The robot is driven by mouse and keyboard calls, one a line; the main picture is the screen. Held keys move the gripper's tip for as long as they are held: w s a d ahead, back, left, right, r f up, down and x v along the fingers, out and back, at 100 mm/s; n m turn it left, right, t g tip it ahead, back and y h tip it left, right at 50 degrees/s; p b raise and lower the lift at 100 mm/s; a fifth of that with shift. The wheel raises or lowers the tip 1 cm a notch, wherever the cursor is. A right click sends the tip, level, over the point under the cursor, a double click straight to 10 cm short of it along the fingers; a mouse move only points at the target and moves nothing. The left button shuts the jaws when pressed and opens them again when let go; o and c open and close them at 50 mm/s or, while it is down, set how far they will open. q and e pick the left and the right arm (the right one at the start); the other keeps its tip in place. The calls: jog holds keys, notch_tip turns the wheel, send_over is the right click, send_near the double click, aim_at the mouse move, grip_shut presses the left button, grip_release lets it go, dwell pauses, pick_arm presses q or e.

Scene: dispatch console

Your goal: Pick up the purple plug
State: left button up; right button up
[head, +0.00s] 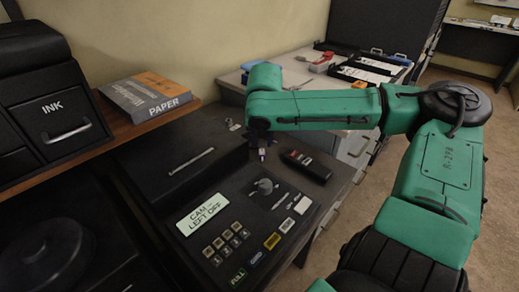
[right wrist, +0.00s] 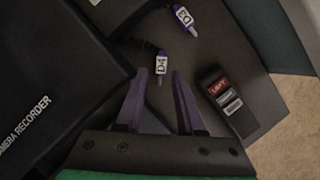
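Two plugs with purple parts and white tags show in the right wrist view: one marked D4 (right wrist: 161,66) and one, which seems to read D3 (right wrist: 184,16), farther up. Each hangs on a dark cord. My right gripper (right wrist: 158,76) is open, its two purple fingers pointing at the D4 plug, which lies at the gap between the fingertips. I cannot tell whether they touch. In the head view my right gripper (head: 261,150) is low over the console's back edge, and the plugs are too small to make out surely. My left gripper is not in view.
A black camera recorder box (head: 185,155) stands left of the gripper. A dark handset with coloured labels (head: 306,165) lies close on the right. A shelf holds a paper pack (head: 146,96).

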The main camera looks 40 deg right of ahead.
aim_at(262, 151)
jog(key=x, duration=0.2)
jog(key=b+x, duration=0.1)
jog(key=x, duration=0.1)
jog(key=shift+s+d+f, duration=0.15)
jog(key=shift+f, duration=0.3)
jog(key=shift+c, duration=0.9)
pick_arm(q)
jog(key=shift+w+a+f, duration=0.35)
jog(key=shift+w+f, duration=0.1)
pick_arm(e)
grip_shut()
